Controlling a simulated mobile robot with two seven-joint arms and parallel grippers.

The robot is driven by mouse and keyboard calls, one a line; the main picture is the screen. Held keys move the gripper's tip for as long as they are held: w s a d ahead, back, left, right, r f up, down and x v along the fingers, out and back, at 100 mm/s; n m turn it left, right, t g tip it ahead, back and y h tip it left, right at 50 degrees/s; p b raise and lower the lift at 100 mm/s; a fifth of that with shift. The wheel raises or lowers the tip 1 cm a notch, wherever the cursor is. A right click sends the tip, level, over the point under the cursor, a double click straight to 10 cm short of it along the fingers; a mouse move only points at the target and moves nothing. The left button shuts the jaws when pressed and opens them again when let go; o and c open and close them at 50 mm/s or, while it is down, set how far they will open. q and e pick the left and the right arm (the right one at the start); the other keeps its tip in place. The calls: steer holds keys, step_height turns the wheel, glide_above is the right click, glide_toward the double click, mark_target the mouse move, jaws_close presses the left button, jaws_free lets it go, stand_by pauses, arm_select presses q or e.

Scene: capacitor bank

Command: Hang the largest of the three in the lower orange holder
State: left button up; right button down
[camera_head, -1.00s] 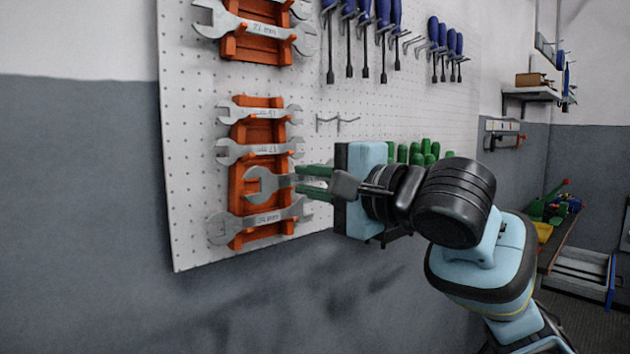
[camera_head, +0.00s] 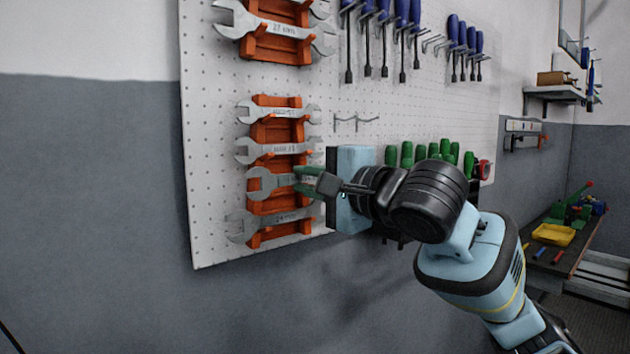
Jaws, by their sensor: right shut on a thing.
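The lower orange holder (camera_head: 285,134) hangs on the white pegboard, with wrenches lying across it. My right gripper (camera_head: 300,180) comes in from the right, its green-tipped fingers shut on a grey wrench (camera_head: 263,184). This wrench lies roughly level in front of the holder, open jaw to the left, between a smaller wrench (camera_head: 275,150) above and a long one (camera_head: 262,224) below. The fingers hide its right part. I cannot tell whether it touches the holder's hooks. A smaller wrench (camera_head: 277,112) sits at the top. My left gripper is out of view.
An upper orange holder (camera_head: 285,48) carries larger wrenches. Blue-handled screwdrivers (camera_head: 403,12) hang at upper right. Green-handled tools (camera_head: 445,150) hang just behind my right wrist. Empty metal hooks (camera_head: 356,122) stick out right of the lower holder. The wall left of the board is clear.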

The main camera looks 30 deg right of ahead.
steer(key=shift+w, duration=1.1)
steer(key=shift+w+a+f, duration=0.15)
steer(key=shift+w+f, duration=0.5)
steer(key=shift+w, duration=0.2)
steer(key=shift+w+f, duration=0.1)
steer(key=shift+f, duration=0.05)
steer(key=c, duration=1.3)
jaws_free()
steer(key=shift+w, duration=0.2)
steer(key=shift+s, duration=0.1)
steer(key=shift+s, duration=0.1)
steer(key=shift+s+d, duration=0.25)
steer(key=shift+s, duration=1)
steer(key=shift+s+d, duration=0.2)
steer(key=shift+s, duration=1.05)
steer(key=shift+s+d, duration=0.25)
steer(key=shift+s, duration=1)
